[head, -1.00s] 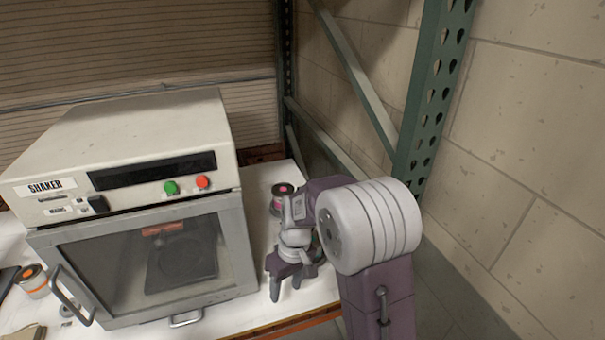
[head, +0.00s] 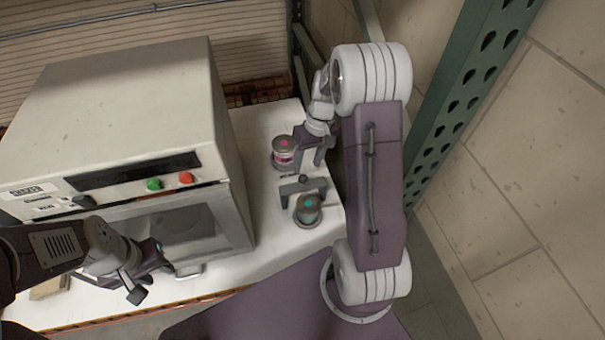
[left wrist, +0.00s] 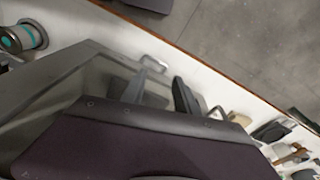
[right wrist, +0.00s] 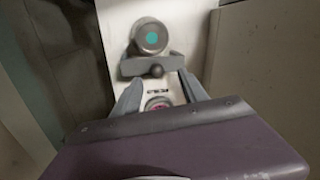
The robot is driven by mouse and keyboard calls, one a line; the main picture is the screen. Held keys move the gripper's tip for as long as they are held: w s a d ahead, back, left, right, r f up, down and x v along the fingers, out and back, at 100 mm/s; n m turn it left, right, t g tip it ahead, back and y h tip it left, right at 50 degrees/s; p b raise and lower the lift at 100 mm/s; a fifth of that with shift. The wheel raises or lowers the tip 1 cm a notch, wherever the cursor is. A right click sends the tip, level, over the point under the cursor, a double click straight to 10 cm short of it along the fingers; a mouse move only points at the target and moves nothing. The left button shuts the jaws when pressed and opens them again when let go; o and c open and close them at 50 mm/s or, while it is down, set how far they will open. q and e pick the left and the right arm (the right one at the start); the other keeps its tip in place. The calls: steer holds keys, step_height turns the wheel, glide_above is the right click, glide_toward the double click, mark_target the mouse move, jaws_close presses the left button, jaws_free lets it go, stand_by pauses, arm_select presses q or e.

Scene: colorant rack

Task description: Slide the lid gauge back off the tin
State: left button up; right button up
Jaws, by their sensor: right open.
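The tin with a teal dot on its lid (head: 307,210) stands near the front right of the white bench; it is also in the right wrist view (right wrist: 150,37). The grey lid gauge (head: 303,185), a bar with a dark knob, lies right behind it, its ends reaching beside the tin. In the right wrist view the gauge (right wrist: 152,67) is just beyond my open right gripper's fingertips (right wrist: 158,88). A pink-topped tin (head: 284,153) shows partly between those fingers. My left gripper (head: 150,284) is open and empty in front of the shaker.
The shaker (head: 140,130) fills the bench left of the tins. A green rack post (head: 465,110) and block wall stand at the right. Bare bench lies between shaker and gauge. The bench edge shows in the left wrist view (left wrist: 185,50).

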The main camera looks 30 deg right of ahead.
mark_target(304, 176)
steer(key=f, duration=0.1)
steer(key=w+f, duration=0.1)
steer(key=f, duration=0.1)
steer(key=f+p, duration=0.1)
steer(key=shift+w+d+f, duration=0.15)
steer(key=shift+w+d, duration=0.05)
steer(key=shift+d, duration=0.15)
steer(key=f, duration=0.2)
steer(key=a+f+p, duration=0.1)
steer(key=f, duration=0.1)
steer(key=shift+s+a+f, duration=0.1)
steer(key=shift+s+a, duration=0.05)
steer(key=shift+s+a+f, duration=0.1)
steer(key=shift+a+f, duration=0.1)
steer(key=shift+f, duration=0.25)
steer(key=shift+d+f, duration=0.15)
steer(key=shift+f, duration=0.05)
steer(key=shift+w, duration=0.25)
steer(key=shift+c, duration=1.2)
steer(key=c, duration=0.6)
jaws_close()
arm_select(q)
steer(key=shift+w+d+r, duration=0.25)
steer(key=shift+w+r, duration=0.1)
steer(key=shift+r, duration=0.2)
steer(key=shift+w+d+r, duration=0.25)
steer(key=shift+w+r, duration=0.05)
steer(key=shift+r, duration=0.25)
arm_select(e)
steer(key=shift+w+r, duration=0.1)
